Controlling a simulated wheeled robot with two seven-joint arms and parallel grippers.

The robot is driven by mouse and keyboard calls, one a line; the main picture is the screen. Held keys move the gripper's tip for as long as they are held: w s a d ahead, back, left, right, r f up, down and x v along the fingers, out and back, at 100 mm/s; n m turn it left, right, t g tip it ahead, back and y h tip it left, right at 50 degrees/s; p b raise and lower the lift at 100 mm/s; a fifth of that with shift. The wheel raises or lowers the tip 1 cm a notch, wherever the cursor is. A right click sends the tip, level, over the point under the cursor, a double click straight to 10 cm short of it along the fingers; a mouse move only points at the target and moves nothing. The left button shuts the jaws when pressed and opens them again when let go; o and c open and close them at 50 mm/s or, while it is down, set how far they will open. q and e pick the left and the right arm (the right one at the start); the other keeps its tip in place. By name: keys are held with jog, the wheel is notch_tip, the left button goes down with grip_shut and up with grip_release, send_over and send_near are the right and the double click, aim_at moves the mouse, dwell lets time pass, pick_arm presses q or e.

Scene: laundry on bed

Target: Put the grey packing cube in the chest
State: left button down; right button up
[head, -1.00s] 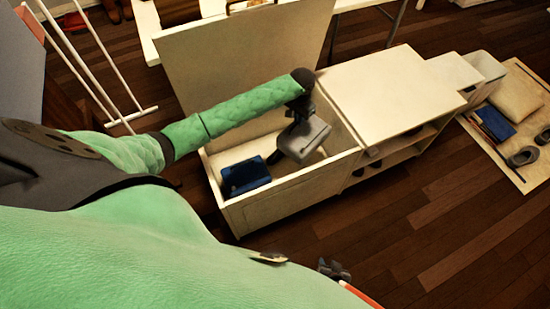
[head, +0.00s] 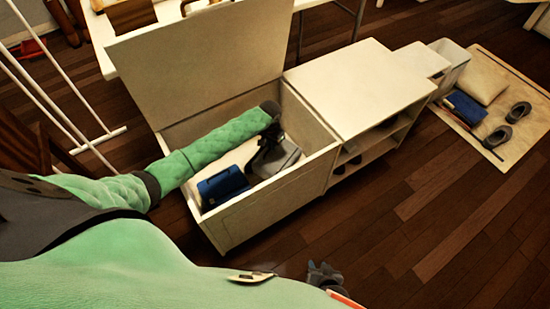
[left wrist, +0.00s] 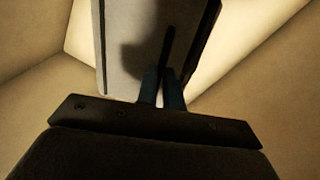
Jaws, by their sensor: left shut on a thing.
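The chest (head: 262,213) stands with its lid (head: 200,62) raised. The grey packing cube (head: 287,157) is inside its walls, at the right part of the compartment. My left gripper (head: 270,143) is shut on the cube, reaching down into the chest. In the left wrist view the cube (left wrist: 135,45) is between the fingertips (left wrist: 162,88), with pale chest walls around. I cannot tell whether it touches the chest floor. My right gripper (head: 325,275) shows only partly at the bottom, and its jaws are unclear.
A blue packing cube (head: 222,187) lies in the left part of the chest. A pale cabinet with shelves (head: 350,85) adjoins the chest on the right. A white rack (head: 60,105) stands at left. A mat (head: 515,100) with a pillow and shoes lies far right. Wooden floor is clear in front.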

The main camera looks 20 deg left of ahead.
aim_at(276, 159)
pick_arm(q)
notch_tip(276, 159, down, 3)
jog(key=shift+r, duration=0.1)
jog(key=shift+s+d, duration=1.3)
jog(key=shift+d, duration=0.25)
jog(key=shift+f+b, duration=0.3)
jog(key=shift+f, duration=0.35)
jog(key=c, duration=1.5)
grip_release()
jog(key=shift+c, duration=0.2)
